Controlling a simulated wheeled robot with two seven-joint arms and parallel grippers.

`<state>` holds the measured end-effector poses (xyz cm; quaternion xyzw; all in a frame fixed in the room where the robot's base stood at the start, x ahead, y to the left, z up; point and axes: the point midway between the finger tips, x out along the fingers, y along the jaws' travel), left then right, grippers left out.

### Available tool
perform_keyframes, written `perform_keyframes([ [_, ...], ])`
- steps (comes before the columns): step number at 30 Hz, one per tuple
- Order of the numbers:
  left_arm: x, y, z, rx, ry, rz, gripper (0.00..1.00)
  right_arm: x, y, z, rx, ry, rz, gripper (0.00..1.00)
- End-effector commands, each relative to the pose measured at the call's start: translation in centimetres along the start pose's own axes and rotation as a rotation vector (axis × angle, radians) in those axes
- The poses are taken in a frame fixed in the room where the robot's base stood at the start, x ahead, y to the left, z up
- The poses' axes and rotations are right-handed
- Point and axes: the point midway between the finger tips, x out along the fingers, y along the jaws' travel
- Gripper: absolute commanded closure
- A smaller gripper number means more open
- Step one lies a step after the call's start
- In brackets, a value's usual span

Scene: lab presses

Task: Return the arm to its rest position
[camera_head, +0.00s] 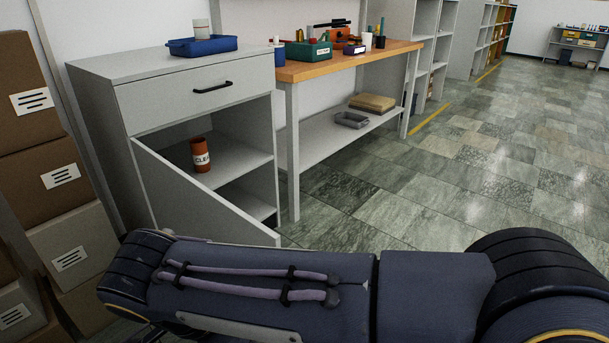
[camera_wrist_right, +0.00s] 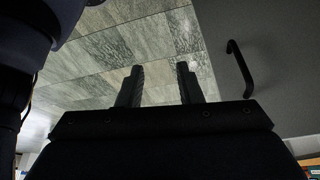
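My right gripper (camera_wrist_right: 160,68) shows in the right wrist view. Its two dark fingers stand apart with nothing between them, and floor tiles show behind the gap. A grey panel (camera_wrist_right: 280,85) with a black bar handle (camera_wrist_right: 240,68) is to the right of the fingers, apart from them. In the head view, one of my arms, dark blue with purple cables, stretches across the bottom, and no gripper shows there. My left gripper is in neither view.
A grey cabinet (camera_head: 150,68) has its drawer shut and its lower door (camera_head: 205,205) open. An orange-brown can (camera_head: 200,155) stands inside. A blue tray (camera_head: 202,46) is on top. Brown boxes (camera_head: 30,100) are stacked at left. A workbench (camera_head: 350,60) stands beyond; floor at right is clear.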

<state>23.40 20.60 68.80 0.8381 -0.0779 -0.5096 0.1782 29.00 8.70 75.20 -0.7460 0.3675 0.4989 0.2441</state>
Motion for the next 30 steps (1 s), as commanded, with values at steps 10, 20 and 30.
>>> perform_keyframes([
  [10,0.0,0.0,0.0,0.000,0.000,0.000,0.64,1.0,1.2,-3.5,-0.079,-0.078,0.001,0.67],
  [20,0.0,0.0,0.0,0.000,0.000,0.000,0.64,3.1,4.2,-9.0,-0.207,-0.208,-0.038,0.67],
  [30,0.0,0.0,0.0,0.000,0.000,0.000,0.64,8.0,12.8,-15.8,-0.412,-0.374,-0.278,0.67],
])
